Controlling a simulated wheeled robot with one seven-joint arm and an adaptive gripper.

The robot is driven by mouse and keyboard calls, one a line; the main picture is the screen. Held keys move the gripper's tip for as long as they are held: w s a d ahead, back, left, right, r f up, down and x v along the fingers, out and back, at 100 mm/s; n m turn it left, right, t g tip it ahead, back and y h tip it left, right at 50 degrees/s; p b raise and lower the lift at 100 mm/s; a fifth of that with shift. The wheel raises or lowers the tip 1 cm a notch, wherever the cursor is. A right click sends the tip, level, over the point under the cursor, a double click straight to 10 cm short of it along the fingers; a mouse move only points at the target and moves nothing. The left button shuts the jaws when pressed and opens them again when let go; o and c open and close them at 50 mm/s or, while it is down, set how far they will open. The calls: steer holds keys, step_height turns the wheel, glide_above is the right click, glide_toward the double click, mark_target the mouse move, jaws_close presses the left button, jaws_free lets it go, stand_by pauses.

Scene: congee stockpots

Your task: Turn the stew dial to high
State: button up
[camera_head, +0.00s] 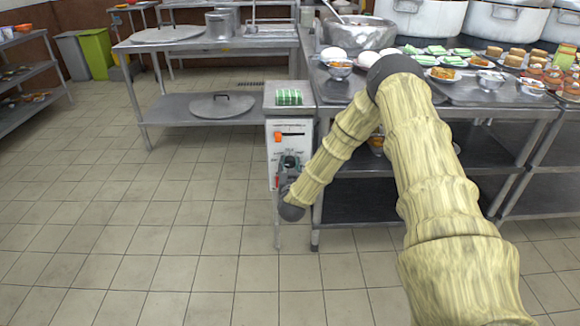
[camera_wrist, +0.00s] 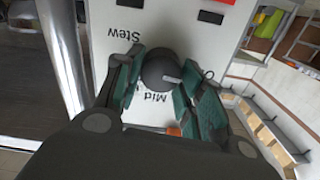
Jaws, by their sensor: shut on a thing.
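The control panel (camera_head: 271,160) is a white upright plate on the front of a small steel stand. The stew dial (camera_wrist: 158,66) is a dark round knob on this panel, with a light pointer mark toward the right in the wrist view. My gripper (camera_wrist: 162,72) is shut on the dial, one teal-padded finger on each side; it also shows against the panel in the head view (camera_head: 290,165). Printed words "Stew" and "Mid" show near the dial. The fingers hide part of the panel markings, so I cannot tell the exact setting.
An orange switch (camera_head: 290,134) sits higher on the panel. A green-striped item (camera_head: 289,97) lies on the stand's top. A steel table (camera_head: 470,92) with plates and bowls is at right. Open tiled floor (camera_head: 150,230) lies at left.

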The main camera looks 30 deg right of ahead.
steer(key=m, duration=0.2)
steer(key=m+b, duration=0.1)
steer(key=m, duration=0.4)
steer(key=shift+s+d+f, duration=0.1)
steer(key=shift+d+f, duration=0.1)
steer(key=shift+d, duration=0.05)
steer(key=m+b, duration=0.1)
steer(key=m, duration=0.2)
steer(key=m+b, duration=0.2)
steer(key=m, duration=0.1)
steer(key=shift+d+f+m, duration=0.1)
steer(key=shift+f+m, duration=0.1)
steer(key=shift+m, duration=0.1)
steer(key=m+b, duration=0.2)
steer(key=m, duration=0.1)
steer(key=m+b, duration=0.2)
steer(key=m, duration=0.1)
steer(key=shift+s+f+b, duration=0.1)
steer(key=shift+f+b, duration=0.1)
steer(key=shift+b, duration=0.1)
steer(key=m+b, duration=0.2)
steer(key=m, duration=0.1)
steer(key=shift+m+b, duration=0.3)
steer(key=shift+b, duration=0.1)
steer(key=shift+m+b, duration=1)
steer(key=shift+m, duration=0.3)
steer(key=o, duration=1)
steer(key=shift+a+r, duration=0.15)
steer(key=shift+a, duration=0.05)
